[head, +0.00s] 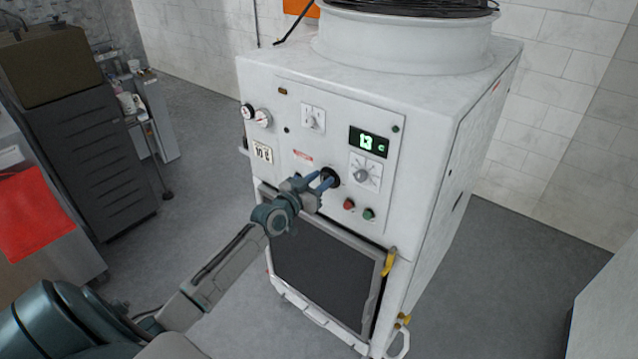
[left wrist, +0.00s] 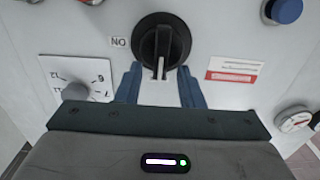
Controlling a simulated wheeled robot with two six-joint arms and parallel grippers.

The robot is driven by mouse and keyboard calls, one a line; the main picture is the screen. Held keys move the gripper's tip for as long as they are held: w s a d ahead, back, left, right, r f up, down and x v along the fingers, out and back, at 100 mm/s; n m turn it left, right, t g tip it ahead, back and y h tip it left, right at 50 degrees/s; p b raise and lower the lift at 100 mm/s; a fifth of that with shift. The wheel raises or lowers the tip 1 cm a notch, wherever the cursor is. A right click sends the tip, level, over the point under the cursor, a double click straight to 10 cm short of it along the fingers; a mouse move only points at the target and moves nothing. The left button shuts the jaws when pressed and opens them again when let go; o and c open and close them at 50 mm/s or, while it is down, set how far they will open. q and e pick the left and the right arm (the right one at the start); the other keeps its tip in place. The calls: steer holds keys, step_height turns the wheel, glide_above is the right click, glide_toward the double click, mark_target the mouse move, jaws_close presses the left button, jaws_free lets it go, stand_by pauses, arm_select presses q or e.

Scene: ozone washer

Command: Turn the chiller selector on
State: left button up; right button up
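The chiller selector is a black round knob (left wrist: 160,40) with a raised grip bar on the white panel. Its white mark points toward the bottom of the left wrist view, and an upside-down ON label (left wrist: 118,42) sits beside it on the left. In the head view the selector (head: 331,176) is partly hidden by my left gripper (head: 321,181). In the left wrist view my left gripper (left wrist: 160,84) is open, its blue fingers apart on either side of the mark. I cannot tell whether they touch the knob. My right gripper is not in view.
A dial (head: 363,174), a green display (head: 369,142), red (head: 349,204) and green (head: 368,214) buttons and gauges (head: 256,115) surround the selector. Grey floor (head: 215,130) is clear left of the machine.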

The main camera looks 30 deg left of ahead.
arm_select(q)
jaws_close()
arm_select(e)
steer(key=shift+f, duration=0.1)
